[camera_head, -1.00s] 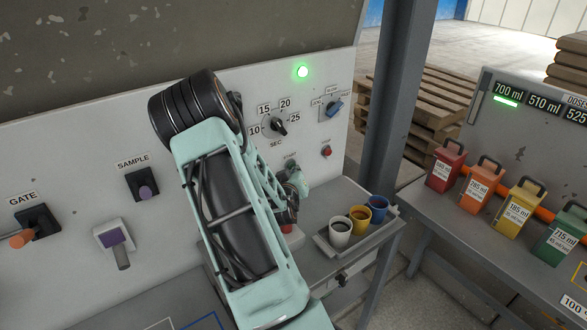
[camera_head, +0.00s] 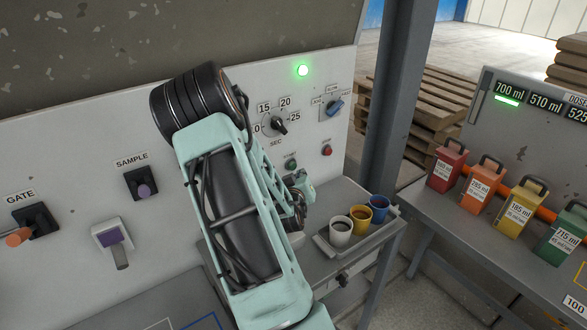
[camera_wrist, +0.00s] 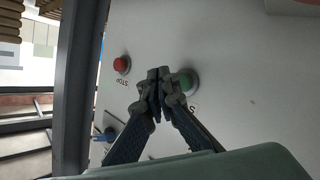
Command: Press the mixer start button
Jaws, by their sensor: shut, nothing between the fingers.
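My gripper (camera_wrist: 158,76) is shut and empty in front of the panel, between the green button and the red stop button (camera_wrist: 122,64). Whether the fingertips touch the panel or the button's edge cannot be told. In the head view the red stop button (camera_head: 327,150) is up and right of my gripper (camera_head: 302,180).
A green lamp (camera_head: 302,71) is lit above the time dial (camera_head: 278,126). A speed knob (camera_head: 334,108) is at upper right. A tray (camera_head: 335,252) with three cups stands on the bench below. A dark post (camera_head: 398,90) rises right of the panel.

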